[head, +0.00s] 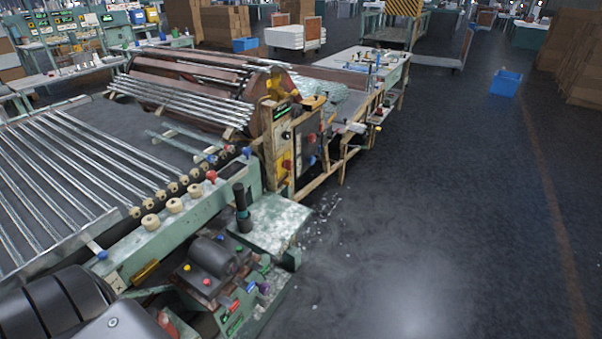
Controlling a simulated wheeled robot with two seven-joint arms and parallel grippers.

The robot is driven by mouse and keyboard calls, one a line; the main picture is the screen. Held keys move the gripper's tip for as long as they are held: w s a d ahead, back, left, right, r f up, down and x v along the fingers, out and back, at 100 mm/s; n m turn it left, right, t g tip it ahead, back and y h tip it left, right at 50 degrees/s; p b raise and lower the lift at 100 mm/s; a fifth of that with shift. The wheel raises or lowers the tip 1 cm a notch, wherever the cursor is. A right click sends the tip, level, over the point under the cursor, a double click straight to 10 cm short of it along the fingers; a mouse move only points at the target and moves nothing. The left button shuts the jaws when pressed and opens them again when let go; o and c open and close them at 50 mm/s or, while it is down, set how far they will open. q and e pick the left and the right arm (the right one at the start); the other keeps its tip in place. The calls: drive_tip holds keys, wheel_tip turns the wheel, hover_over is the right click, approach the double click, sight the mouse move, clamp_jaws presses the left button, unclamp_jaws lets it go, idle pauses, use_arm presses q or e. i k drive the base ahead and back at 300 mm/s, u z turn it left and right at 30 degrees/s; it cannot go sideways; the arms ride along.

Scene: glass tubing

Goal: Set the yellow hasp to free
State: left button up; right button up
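I see several yellow parts and cannot tell for sure which is the yellow hasp. A small yellow bar (145,272) lies on the near end of the green machine frame (165,238), low left of the picture. A yellow part (275,84) sits at the top of the roller end, and a yellow panel (283,165) is on the control post below it. Their settings are too small to read. Neither of my grippers shows; only dark rounded links of my arm (50,300) fill the lower left corner.
Glass tubes (60,165) lie in rows on the conveyor at left. A green plate (268,222) and a dark motor (212,256) stick out at the machine's near end. A blue crate (505,83) stands on the floor at right.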

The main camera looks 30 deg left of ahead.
sight(286, 182)
drive_tip(key=z, duration=0.05)
drive_tip(key=i, duration=1.6)
drive_tip(key=u, duration=3.1)
